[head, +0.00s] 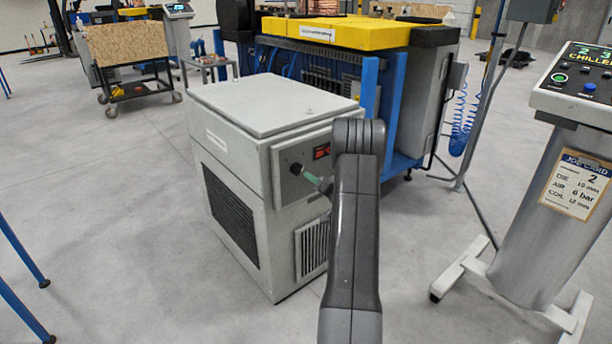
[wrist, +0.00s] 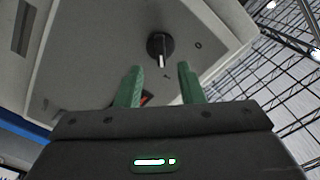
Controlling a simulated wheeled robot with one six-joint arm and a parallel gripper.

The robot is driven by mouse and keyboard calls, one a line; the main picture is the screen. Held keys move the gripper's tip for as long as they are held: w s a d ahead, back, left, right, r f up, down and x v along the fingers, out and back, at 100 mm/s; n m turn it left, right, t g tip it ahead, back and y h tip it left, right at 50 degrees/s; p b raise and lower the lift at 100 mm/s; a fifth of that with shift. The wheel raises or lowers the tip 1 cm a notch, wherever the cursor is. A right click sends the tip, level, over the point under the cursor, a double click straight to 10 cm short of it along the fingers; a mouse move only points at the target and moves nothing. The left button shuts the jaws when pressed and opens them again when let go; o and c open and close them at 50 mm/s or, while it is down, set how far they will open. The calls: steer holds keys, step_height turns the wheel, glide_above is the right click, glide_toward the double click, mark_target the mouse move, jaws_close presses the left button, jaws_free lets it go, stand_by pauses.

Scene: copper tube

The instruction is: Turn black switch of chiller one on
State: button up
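The chiller is a light grey box cabinet (head: 250,115) in the middle of the head view, with a small control panel on its front. The black switch (wrist: 160,47) is a round knob with a white mark on that panel; in the head view it shows as a small dark knob (head: 296,169). My gripper (wrist: 160,75) has green fingers, open and apart, with nothing between them. In the wrist view the knob lies just beyond the fingertips, between their lines. In the head view my arm hides part of the panel, and a green finger shows close to the knob.
A control pedestal (head: 550,210) with a job card stands at the right. A blue machine with yellow covers (head: 345,32) stands behind the chiller. A wheeled cart (head: 130,50) is at back left.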

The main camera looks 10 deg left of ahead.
mark_target(301, 171)
steer(key=v, duration=0.8)
steer(key=x, duration=1.3)
steer(key=shift+w+a, duration=0.15)
steer(key=shift+a, duration=0.1)
